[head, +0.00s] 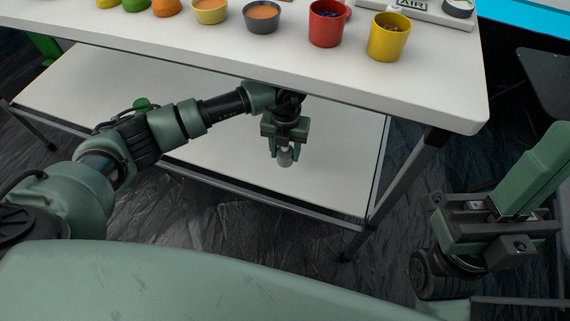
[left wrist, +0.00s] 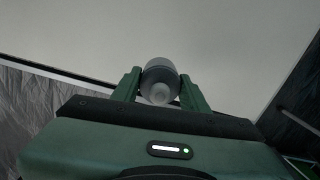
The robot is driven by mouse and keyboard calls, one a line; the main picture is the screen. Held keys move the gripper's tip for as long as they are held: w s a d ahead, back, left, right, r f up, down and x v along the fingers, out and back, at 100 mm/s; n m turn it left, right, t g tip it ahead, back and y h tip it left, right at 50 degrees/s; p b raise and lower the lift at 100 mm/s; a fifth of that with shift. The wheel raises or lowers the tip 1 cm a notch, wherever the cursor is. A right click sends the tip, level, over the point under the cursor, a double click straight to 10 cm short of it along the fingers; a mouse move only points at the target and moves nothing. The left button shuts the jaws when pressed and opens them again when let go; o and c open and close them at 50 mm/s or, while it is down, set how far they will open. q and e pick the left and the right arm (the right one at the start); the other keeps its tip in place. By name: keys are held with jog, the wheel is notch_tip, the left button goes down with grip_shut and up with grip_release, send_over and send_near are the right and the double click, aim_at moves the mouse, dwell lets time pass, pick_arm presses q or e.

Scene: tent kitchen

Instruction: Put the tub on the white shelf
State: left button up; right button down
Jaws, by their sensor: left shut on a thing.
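A small grey tub (head: 285,157) is held between the fingers of my left gripper (head: 284,148). In the left wrist view the tub (left wrist: 160,82) sits between the two green fingers of the left gripper (left wrist: 160,90), touching both. The gripper points down over the white shelf (head: 225,150), the lower level under the table top. The tub is over the shelf's right part, near its front edge. I cannot tell whether its base touches the shelf. My right gripper (head: 480,230) is at the right, away from the shelf; its fingertips are not clear.
The white table top (head: 400,95) overhangs the shelf, close above my left wrist. On it stand a red cup (head: 327,25), a yellow cup (head: 388,38), a grey bowl (head: 262,18) and several other items. A dark table leg (head: 400,185) stands right of the shelf. The shelf's visible surface is otherwise clear.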

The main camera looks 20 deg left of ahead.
aim_at(285, 162)
pick_arm(q)
notch_tip(285, 162, down, 5)
jog(key=shift+d+r+b, duration=0.1)
jog(key=shift+r+b, duration=0.05)
jog(key=shift+b, duration=0.9)
jog(key=shift+f, duration=0.35)
jog(key=shift+r, duration=0.1)
jog(key=o, duration=1.1)
